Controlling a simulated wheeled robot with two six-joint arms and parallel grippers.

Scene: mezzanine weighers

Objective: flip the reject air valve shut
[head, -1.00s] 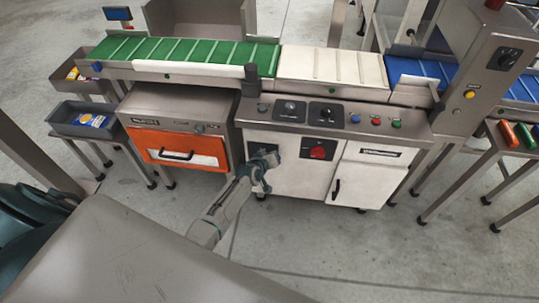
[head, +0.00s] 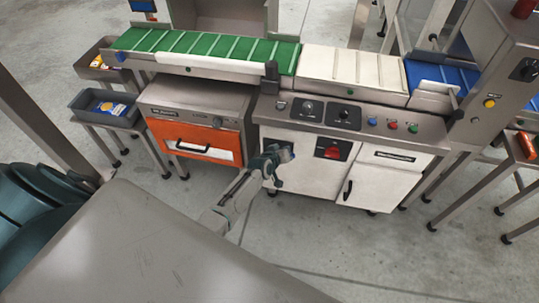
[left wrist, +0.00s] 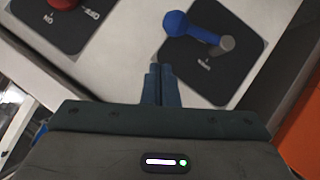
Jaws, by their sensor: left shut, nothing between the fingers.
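The air valve has a blue lever (left wrist: 190,27) on a round grey pivot, mounted on a dark labelled plate (left wrist: 222,82) on the white cabinet front. In the left wrist view the lever points from the pivot toward the upper left, slanted across the plate. My left gripper (left wrist: 161,72) is shut and empty. Its fingertips show just below the lever in that view, apart from it in the picture; the depth gap is hard to judge. In the head view my left gripper (head: 280,154) is at the cabinet front and mostly hides the valve. My right gripper is not in view.
A red rotary switch (head: 332,150) sits right of the valve, also at the top left of the wrist view (left wrist: 64,4). An orange-fronted unit (head: 194,138) stands left of the cabinet. A steel table (head: 140,245) fills the near left. Conveyor belts run above.

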